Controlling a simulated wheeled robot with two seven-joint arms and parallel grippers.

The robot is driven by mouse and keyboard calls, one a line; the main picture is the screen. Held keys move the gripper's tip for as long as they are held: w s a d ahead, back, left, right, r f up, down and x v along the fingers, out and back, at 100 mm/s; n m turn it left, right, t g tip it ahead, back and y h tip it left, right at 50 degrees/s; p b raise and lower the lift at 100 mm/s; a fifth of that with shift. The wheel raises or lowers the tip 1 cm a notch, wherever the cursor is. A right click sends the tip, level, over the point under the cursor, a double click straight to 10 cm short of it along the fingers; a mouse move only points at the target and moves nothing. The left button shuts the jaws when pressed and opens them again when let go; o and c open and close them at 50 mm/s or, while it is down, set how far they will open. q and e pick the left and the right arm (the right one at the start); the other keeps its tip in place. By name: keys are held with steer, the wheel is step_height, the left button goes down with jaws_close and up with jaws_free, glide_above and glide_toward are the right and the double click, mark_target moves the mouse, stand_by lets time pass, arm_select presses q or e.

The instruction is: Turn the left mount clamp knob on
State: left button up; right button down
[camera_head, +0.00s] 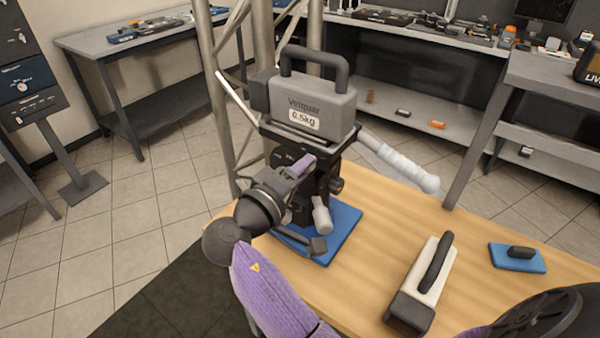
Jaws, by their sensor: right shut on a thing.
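A dark mount (295,136) stands upright on a blue mat on the wooden table, with a grey block (315,104) marked "Velquar 0.5kg" on top. A round dark knob (337,185) shows on its right side, and a pale grip (321,216) hangs lower at its front. My right gripper (299,188), on the purple arm, is at the mount's left front side, shut on what appears to be the left mount clamp knob. The gripper hides that knob, so its angle cannot be told. My left gripper is not in view.
A white and dark handled tool (424,280) lies on the table (385,222) to the right, beside a blue block with a black handle (517,257). A long pale handle (400,163) sticks out right of the mount. A metal truss (220,90) rises close behind left.

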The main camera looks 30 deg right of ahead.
stand_by(0.4)
steer(key=shift+c, duration=1.8)
jaws_free()
